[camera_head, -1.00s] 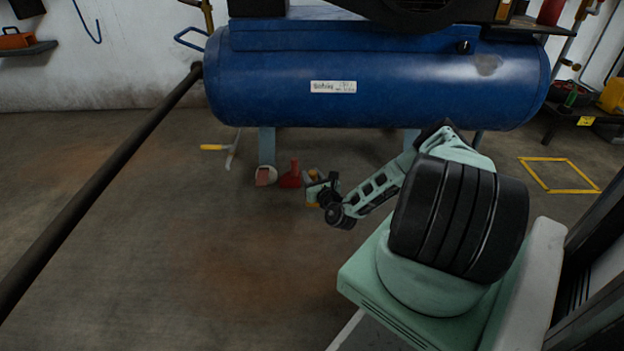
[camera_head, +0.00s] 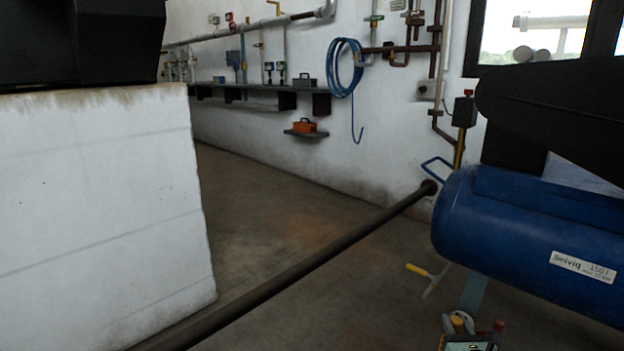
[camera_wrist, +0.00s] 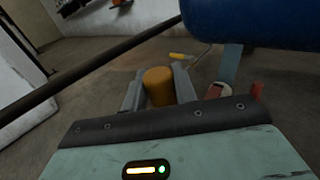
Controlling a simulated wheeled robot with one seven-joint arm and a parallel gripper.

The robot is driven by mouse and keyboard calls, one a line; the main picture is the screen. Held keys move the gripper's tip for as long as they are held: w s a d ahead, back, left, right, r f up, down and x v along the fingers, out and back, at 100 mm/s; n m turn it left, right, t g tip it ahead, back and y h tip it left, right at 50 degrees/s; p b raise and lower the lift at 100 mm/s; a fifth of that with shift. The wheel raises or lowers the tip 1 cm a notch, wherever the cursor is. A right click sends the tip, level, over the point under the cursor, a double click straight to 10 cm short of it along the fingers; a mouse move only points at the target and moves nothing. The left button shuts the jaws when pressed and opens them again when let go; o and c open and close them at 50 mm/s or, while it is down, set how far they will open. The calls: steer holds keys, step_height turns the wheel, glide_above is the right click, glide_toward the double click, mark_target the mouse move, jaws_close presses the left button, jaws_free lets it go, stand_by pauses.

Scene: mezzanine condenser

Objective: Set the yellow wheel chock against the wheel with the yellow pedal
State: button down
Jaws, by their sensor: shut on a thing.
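My gripper (camera_wrist: 158,90) is shut on a yellow-orange rounded block, the yellow wheel chock (camera_wrist: 158,85), held between its two grey fingers. In the head view the chock (camera_head: 457,323) shows only in part at the bottom edge. A yellow bar end (camera_head: 416,269) on a thin grey rod lies low by the near end of the blue tank; it also shows in the wrist view (camera_wrist: 178,56), beyond the held chock. I cannot tell if it is the yellow pedal. A pale wheel with a red part (camera_wrist: 215,90) stands at the tank's leg. A wheel beside the yellow bar is not clear.
A red piece (camera_wrist: 257,92) stands right of the pale wheel. The blue tank (camera_head: 540,240) overhangs on the right. A long dark pipe (camera_head: 310,263) crosses low over the floor. A white wall block (camera_head: 100,210) fills the left.

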steer(key=s+a+r+n+y+p, duration=0.2)
steer(key=a+r+y+p, duration=0.1)
steer(key=a+r, duration=0.6)
steer(key=s+r+p, duration=0.3)
steer(key=r+p, duration=0.8)
steer(key=p, duration=0.1)
steer(key=s+r+p, duration=0.2)
steer(key=r+p, duration=0.9)
steer(key=p, duration=0.1)
steer(key=s+r+p, duration=0.3)
steer(key=r+p, duration=0.8)
steer(key=p, duration=0.2)
steer(key=shift+s+d+h, duration=0.3)
steer(key=shift+s+d, duration=0.05)
steer(key=shift+d, duration=0.1)
steer(key=shift+r, duration=0.1)
